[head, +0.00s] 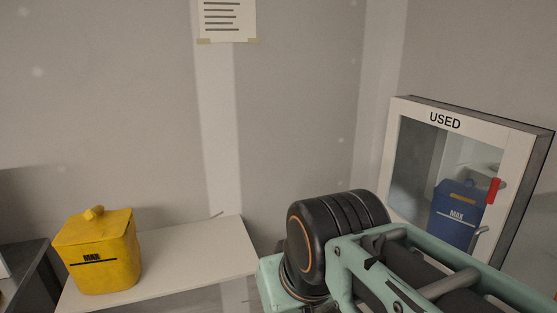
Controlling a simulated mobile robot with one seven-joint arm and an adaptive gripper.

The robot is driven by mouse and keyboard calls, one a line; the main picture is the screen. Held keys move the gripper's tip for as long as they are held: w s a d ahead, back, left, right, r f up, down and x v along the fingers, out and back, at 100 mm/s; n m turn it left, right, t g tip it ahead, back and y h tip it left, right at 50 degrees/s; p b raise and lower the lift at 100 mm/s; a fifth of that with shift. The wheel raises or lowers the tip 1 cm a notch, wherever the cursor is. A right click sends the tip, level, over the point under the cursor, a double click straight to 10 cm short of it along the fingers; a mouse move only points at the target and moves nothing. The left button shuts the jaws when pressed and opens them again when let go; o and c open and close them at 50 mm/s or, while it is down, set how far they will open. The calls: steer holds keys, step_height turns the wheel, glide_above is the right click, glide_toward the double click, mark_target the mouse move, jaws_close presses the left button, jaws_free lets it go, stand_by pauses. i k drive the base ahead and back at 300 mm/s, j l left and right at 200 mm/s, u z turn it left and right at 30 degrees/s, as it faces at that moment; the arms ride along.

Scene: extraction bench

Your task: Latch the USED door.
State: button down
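The USED door (400,137) is a white frame around a clear pane, at the right of the head view, with "USED" printed on its top rail. It looks closed or nearly closed against its cabinet; I cannot tell whether a gap remains. A red piece (493,190), probably the latch, stands upright at the pane's right edge. A grey handle-like part (480,236) shows below it, partly hidden by my arm. A blue bin marked "MAX" (455,211) shows through the pane. My arm crosses in front of the door's lower part. My gripper is out of view.
A yellow lidded bin marked "MAX" (98,250) stands on a pale shelf (200,260) at the left. A dark unit (32,275) is at the far left edge. A printed notice (227,18) hangs on the wall. The wall area between shelf and cabinet is clear.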

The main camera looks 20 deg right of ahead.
mark_target(497, 185)
steer(key=z, duration=1.95)
steer(key=i+j+z, duration=0.1)
steer(key=z, duration=0.25)
steer(key=i+j+z, duration=0.1)
steer(key=z, duration=0.25)
steer(key=j+z, duration=0.4)
steer(key=i+l, duration=0.05)
steer(key=l, duration=0.05)
